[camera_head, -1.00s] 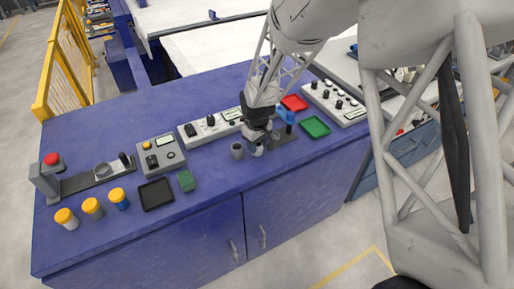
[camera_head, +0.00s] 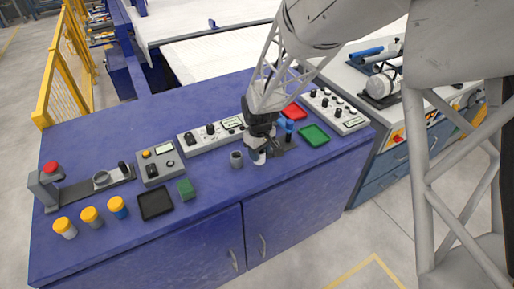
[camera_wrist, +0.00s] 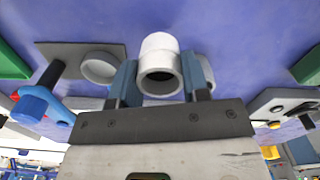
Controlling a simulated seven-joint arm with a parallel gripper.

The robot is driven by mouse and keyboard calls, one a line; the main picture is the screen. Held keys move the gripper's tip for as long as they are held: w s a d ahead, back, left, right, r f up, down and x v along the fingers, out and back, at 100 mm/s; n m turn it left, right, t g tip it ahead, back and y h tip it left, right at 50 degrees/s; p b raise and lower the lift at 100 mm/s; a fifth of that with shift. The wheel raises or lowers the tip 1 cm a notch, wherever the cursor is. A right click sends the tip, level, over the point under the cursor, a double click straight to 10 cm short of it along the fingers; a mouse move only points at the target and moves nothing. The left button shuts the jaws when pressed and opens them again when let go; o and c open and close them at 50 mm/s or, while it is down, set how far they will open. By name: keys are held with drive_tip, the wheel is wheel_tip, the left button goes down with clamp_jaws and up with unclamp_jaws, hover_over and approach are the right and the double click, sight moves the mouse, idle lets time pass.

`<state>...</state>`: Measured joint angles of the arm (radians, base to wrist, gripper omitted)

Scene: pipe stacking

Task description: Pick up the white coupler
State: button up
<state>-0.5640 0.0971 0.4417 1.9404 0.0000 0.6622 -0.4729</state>
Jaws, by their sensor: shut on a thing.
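The white coupler (camera_wrist: 160,50) is a short, light tube with an open end facing the wrist camera. It sits between the two blue-grey fingers of my gripper (camera_wrist: 160,82), which are shut on it. In the head view the coupler (camera_head: 258,158) shows at the bench surface under my gripper (camera_head: 260,145), beside a grey cup-like fitting (camera_head: 236,159). I cannot tell whether it touches the bench. The dark wrist hides part of its upper side.
The blue bench (camera_head: 200,225) also holds a green block (camera_head: 186,189), a black tray (camera_head: 156,203), red (camera_head: 293,112) and green (camera_head: 314,135) trays, and control boxes (camera_head: 160,163). A dark plate with a grey ring (camera_wrist: 100,67) and blue-handled part (camera_wrist: 35,104) is close by.

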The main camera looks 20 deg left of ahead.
drive_tip(key=s+d+r, duration=0.1)
drive_tip(key=s+d, duration=0.5)
drive_tip(key=s, duration=0.4)
drive_tip(key=shift+s+d, duration=0.25)
drive_tip(key=shift+s, duration=0.1)
drive_tip(key=shift+w, duration=0.1)
